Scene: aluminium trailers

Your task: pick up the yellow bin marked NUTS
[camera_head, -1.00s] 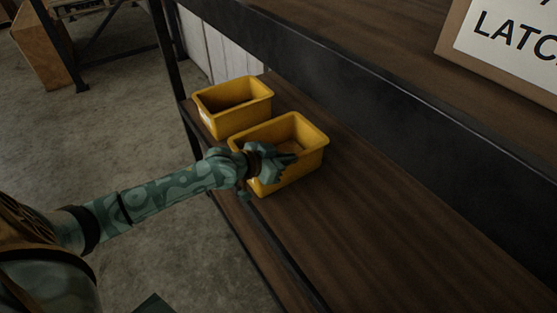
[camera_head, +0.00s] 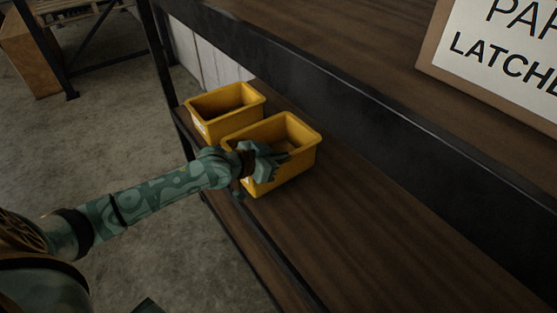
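Two yellow bins stand side by side on the brown wooden shelf. The nearer bin (camera_head: 300,163) is upright, and my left gripper (camera_head: 283,158) is at its near side, overlapping its rim in the picture. The farther bin (camera_head: 228,111) stands behind it to the left, with a small white label at its left end. No label text can be read on either bin, so I cannot tell which is marked NUTS. The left gripper's fingers are small and dark against the bin; I cannot tell whether they grip its wall. My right gripper is out of view.
The shelf (camera_head: 370,240) is bare right of the bins. A dark upper shelf beam (camera_head: 340,95) runs above and behind them. A framed sign (camera_head: 500,50) reading "LATCHE" stands on the upper shelf. A dark rack post (camera_head: 163,55) is at left, with a wooden box (camera_head: 30,55) beyond.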

